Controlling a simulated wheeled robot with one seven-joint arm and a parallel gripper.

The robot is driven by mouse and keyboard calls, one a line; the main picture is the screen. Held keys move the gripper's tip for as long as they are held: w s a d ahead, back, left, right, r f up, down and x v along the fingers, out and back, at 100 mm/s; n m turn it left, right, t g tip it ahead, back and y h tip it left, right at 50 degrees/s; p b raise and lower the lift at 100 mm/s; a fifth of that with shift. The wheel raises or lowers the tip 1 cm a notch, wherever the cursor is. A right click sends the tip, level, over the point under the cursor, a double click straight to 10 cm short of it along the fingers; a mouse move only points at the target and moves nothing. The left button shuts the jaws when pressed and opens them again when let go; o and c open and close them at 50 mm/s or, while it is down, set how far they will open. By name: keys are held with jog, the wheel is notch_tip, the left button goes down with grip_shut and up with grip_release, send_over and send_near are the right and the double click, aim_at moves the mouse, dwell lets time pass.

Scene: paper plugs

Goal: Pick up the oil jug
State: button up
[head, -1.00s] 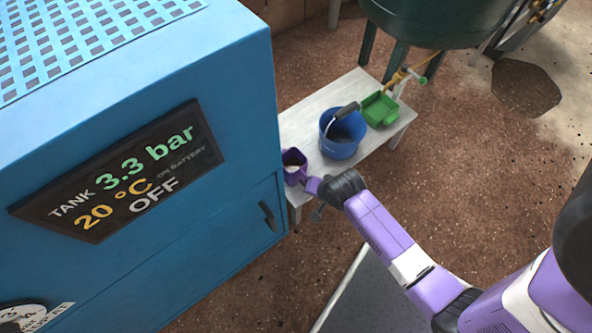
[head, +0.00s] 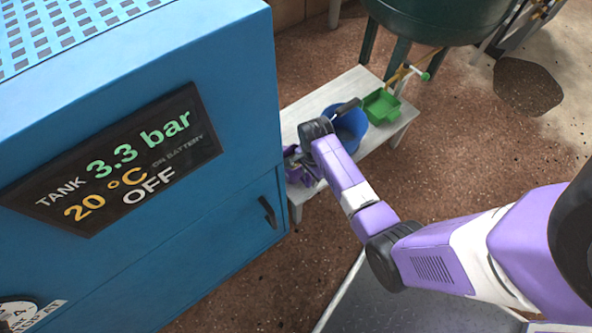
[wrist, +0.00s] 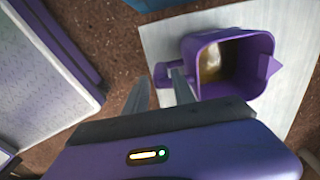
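The oil jug is a purple, square-mouthed jug (wrist: 262,84) with brownish liquid inside. In the wrist view its spout points right and its handle (wrist: 161,74) sticks out left. It stands on a pale bench; in the head view the jug (head: 292,174) is partly hidden by my arm and the blue cabinet. My gripper (wrist: 160,86) is open, its two grey fingers apart at the handle. The handle's outer part shows between the fingertips, and the right finger overlaps the space beside the jug wall. I cannot tell whether either finger touches.
The white bench (head: 377,148) also holds a blue bucket (head: 352,128) and a green tray (head: 381,106). The big blue cabinet (head: 235,110) stands close on the left. A green tank (head: 440,22) stands behind the bench. Speckled brown floor lies open to the right.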

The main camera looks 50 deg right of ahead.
jog(key=f+b, duration=0.1)
jog(key=f, duration=0.1)
jog(key=f+b, duration=0.1)
jog(key=f, duration=0.1)
jog(key=shift+w+a+f, duration=0.1)
jog(key=shift+w+f, duration=0.1)
jog(key=shift+f, duration=0.1)
grip_shut()
jog(key=shift+r, duration=0.15)
notch_tip(320, 180, up, 33)
jog(key=p, duration=2)
jog(key=shift+f, duration=0.2)
